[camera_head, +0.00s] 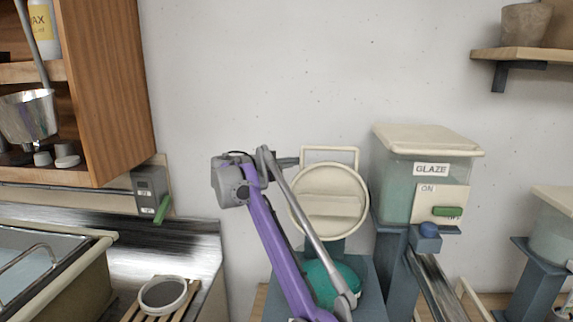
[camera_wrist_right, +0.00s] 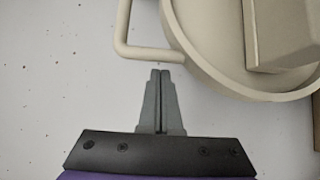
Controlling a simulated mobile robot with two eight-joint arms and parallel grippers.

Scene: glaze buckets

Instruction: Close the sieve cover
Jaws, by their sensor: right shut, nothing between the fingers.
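The cream round sieve cover (camera_head: 338,203) stands upright against the wall side, open, with a squared loop handle (camera_head: 330,150) at its top. Below it is a teal rounded body (camera_head: 338,284) on a blue-grey stand, partly hidden by my right arm. My right gripper (camera_head: 297,162) is at the left edge of the cover, beside the handle's lower left corner, with its fingers pointing right. In the right wrist view the fingers (camera_wrist_right: 160,72) are shut and empty, close to the handle (camera_wrist_right: 150,53) and the cover's rim (camera_wrist_right: 205,72); I cannot tell whether they touch. My left gripper is out of view.
A glaze tank (camera_head: 399,190) with a label and a green lever (camera_head: 447,211) stands close to the right of the cover. A wooden cabinet (camera_head: 111,85), a sink and a grey bowl (camera_head: 163,294) on a slatted rack are at the left. The wall above is clear.

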